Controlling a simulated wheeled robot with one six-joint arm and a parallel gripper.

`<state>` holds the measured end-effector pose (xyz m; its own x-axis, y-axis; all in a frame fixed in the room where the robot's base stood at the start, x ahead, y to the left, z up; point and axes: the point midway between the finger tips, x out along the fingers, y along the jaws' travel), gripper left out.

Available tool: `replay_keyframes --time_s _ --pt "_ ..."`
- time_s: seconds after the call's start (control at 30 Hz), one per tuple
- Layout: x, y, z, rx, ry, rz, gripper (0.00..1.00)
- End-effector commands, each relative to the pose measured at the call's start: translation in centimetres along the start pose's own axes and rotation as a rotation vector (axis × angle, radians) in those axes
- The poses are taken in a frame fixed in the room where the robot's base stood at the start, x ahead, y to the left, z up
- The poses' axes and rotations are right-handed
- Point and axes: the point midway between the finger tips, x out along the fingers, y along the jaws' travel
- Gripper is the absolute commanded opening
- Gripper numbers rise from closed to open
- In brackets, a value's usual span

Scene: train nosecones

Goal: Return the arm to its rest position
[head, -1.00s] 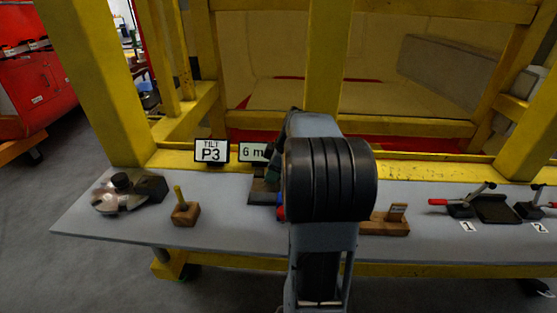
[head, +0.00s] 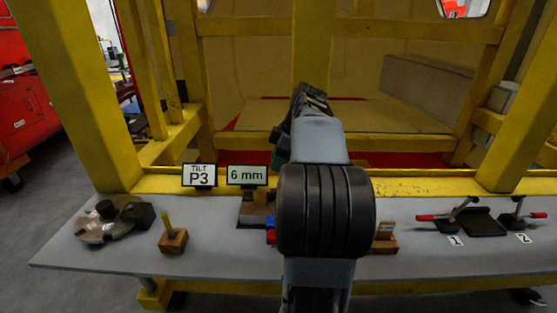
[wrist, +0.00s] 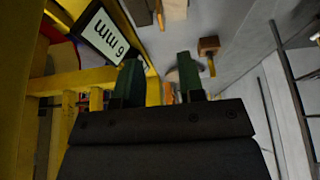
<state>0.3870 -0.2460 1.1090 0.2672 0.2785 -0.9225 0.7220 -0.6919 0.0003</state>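My arm rises through the middle of the head view, and its dark links cover part of the bench. In the wrist view my gripper (wrist: 160,76) has its two green fingers well apart, with nothing visibly held between them. In the head view the fingers are mostly hidden behind the arm; a bit of dark green shows beside the upper link. The gripper is raised off the grey bench (head: 330,265), near the "6 mm" sign (head: 247,175), which also shows tilted in the wrist view (wrist: 105,36).
On the bench are a metal disc (head: 95,232), a wooden block with a peg (head: 173,240), another wooden block (head: 384,238) partly behind my arm, and red-handled clamps (head: 455,217) at right. A yellow frame (head: 95,110) rises behind.

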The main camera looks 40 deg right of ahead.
Motion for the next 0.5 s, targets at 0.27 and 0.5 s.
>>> replay_keyframes --time_s 0.27,0.5 --pt "0.02 0.01 0.01 0.0 0.0 0.0 0.36" --pt "0.04 0.02 0.01 0.03 0.0 0.001 0.36"
